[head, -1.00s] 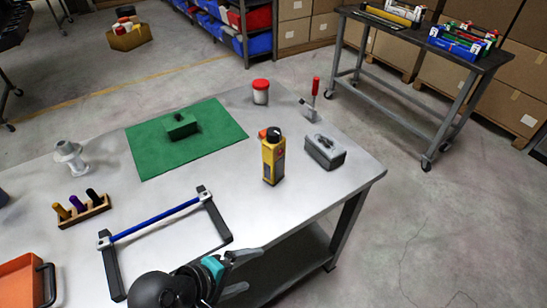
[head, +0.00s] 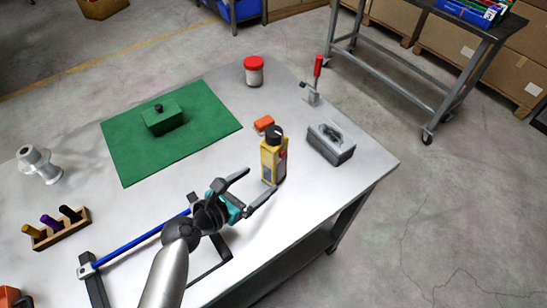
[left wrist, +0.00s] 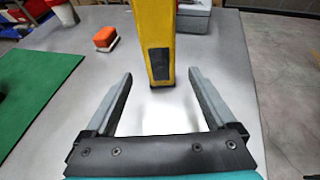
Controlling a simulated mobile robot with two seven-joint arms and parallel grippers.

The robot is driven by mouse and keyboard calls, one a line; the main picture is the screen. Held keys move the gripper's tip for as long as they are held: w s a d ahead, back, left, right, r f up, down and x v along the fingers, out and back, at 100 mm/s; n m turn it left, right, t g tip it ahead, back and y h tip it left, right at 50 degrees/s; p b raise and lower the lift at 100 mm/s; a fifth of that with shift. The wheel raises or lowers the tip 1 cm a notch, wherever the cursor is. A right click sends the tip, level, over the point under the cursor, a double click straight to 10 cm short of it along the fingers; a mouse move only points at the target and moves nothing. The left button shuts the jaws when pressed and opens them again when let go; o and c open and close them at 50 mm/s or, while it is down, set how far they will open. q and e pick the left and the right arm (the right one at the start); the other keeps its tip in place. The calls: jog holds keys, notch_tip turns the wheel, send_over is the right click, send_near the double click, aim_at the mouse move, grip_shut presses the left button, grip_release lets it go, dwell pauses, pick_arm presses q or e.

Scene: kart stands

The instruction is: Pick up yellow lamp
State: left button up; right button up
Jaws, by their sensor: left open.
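The yellow lamp (head: 271,160) stands upright on the metal table (head: 330,185), with a black knob on top. My left gripper (head: 256,190) is open just in front of the lamp, low over the table. In the left wrist view the lamp (left wrist: 155,40) stands straight ahead, just beyond and between the two open fingertips (left wrist: 158,85). Its top is cut off in that view. The fingers look empty. My right gripper is not in view.
An orange block (head: 263,123) lies just behind the lamp. A grey case (head: 331,145) stands to its right, near the table edge. A green box (head: 163,120) sits on a green mat (head: 125,160). A blue-barred frame (head: 140,243) lies by my left arm.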

aim_at(267, 174)
pick_arm(q)
jog(key=b+x, duration=0.1)
jog(key=x, duration=0.3)
jog(key=shift+w+d+f, duration=0.2)
jog(key=shift+w, duration=0.05)
jog(key=shift+w+d+f, duration=0.1)
jog(key=shift+w+d, duration=0.15)
jog(key=shift+w, duration=0.1)
jog(key=shift+w+d, duration=0.2)
jog(key=shift+w, duration=0.05)
jog(key=x, duration=0.1)
jog(key=b+x, duration=0.1)
jog(key=x, duration=0.1)
jog(key=shift+w+d, duration=0.2)
jog(key=shift+w+d+f+b, duration=0.1)
jog(key=shift+w+d+b, duration=0.2)
jog(key=shift+w, duration=0.15)
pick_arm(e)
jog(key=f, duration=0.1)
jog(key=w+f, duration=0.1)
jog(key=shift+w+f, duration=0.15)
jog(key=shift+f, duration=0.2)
pick_arm(q)
jog(key=shift+c, duration=0.9)
grip_shut()
